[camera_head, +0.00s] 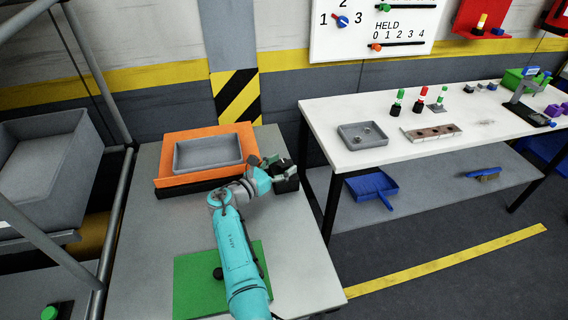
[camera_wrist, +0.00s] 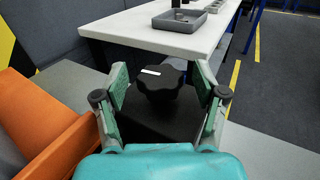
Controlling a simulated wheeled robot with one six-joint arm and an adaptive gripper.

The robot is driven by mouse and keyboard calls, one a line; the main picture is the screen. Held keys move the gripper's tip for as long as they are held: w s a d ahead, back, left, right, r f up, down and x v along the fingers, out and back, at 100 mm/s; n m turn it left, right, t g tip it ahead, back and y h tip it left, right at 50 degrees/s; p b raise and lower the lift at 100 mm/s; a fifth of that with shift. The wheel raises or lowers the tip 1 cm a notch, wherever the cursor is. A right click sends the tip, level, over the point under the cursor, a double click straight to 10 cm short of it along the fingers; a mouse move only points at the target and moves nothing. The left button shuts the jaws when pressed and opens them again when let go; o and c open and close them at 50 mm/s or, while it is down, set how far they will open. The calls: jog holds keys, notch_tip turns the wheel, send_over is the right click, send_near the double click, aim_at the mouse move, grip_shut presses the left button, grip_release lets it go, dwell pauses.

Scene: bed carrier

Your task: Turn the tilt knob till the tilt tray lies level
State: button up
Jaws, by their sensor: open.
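The tilt tray is an orange board (camera_head: 172,148) with a grey bin (camera_head: 208,168) on it, at the back of the grey table. In the head view its front edge slants over a dark base, and I cannot tell exactly how far it tilts. It also shows at the left of the wrist view (camera_wrist: 42,120). The black lobed tilt knob (camera_wrist: 163,84) with a white mark sits on a black block (camera_wrist: 150,120) right of the tray. My gripper (camera_wrist: 163,72) is open, with its fingers on either side of the knob; gaps show beside it. In the head view my gripper (camera_head: 277,168) partly hides the knob.
A green mat (camera_head: 192,285) lies at the front of the grey table. A white workbench (camera_head: 350,115) with a grey tray (camera_head: 363,143) and small parts stands to the right, beyond a gap. A grey crate (camera_head: 50,160) stands at left behind frame bars.

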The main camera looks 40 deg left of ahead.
aim_at(279, 167)
jog(key=s, duration=0.4)
jog(key=s+a, duration=0.1)
jog(key=s, duration=0.1)
jog(key=shift+s+a, duration=0.1)
jog(key=shift+s, duration=0.15)
